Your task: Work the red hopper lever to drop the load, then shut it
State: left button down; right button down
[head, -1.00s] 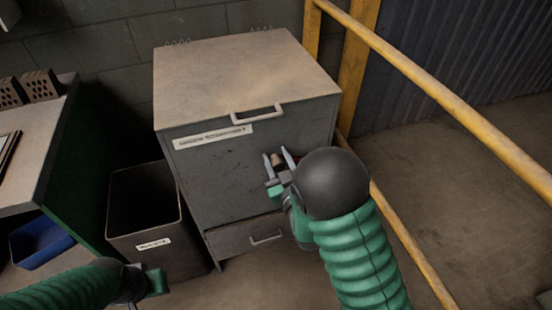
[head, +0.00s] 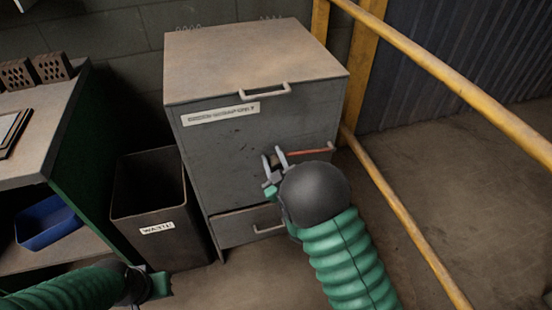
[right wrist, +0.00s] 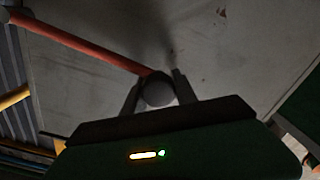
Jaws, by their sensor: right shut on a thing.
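The hopper (head: 225,150) is a grey metal cabinet with a label strip on its front. Its red lever (head: 310,152) runs roughly level across the right part of the front. In the right wrist view the red lever (right wrist: 85,43) slants down to a dark round knob (right wrist: 157,88). My right gripper (head: 274,162) is at the lever's left end, its fingers (right wrist: 155,92) shut on the knob. The black wrist ball hides part of the front below the lever. My left gripper (head: 157,285) is low at the left, away from the hopper; its jaws are unclear.
A dark waste bin (head: 152,200) stands left of the hopper. A bench (head: 50,125) with bricks (head: 52,67) and a blue tray (head: 46,222) is at the far left. Yellow rails (head: 450,95) run along the right. The hopper's lower drawer (head: 240,228) looks closed.

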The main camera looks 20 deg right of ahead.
jog(key=f+n+b, duration=0.1)
jog(key=f, duration=0.1)
jog(key=f+n+b, duration=0.1)
jog(key=f+b, duration=0.1)
jog(key=f, duration=0.1)
jog(key=shift+d+f+n, duration=0.2)
jog(key=shift+n, duration=0.2)
jog(key=d+f+n+b, duration=0.3)
jog(key=f+n+b, duration=0.1)
jog(key=f, duration=0.4)
jog(key=shift+w+d+f+n, duration=0.2)
jog(key=shift+d+n, duration=0.2)
jog(key=shift+n, duration=0.5)
jog(key=c, duration=1.1)
grip_release()
jog(key=shift+o, duration=0.5)
jog(key=shift+f, duration=0.2)
jog(key=shift+s, duration=0.1)
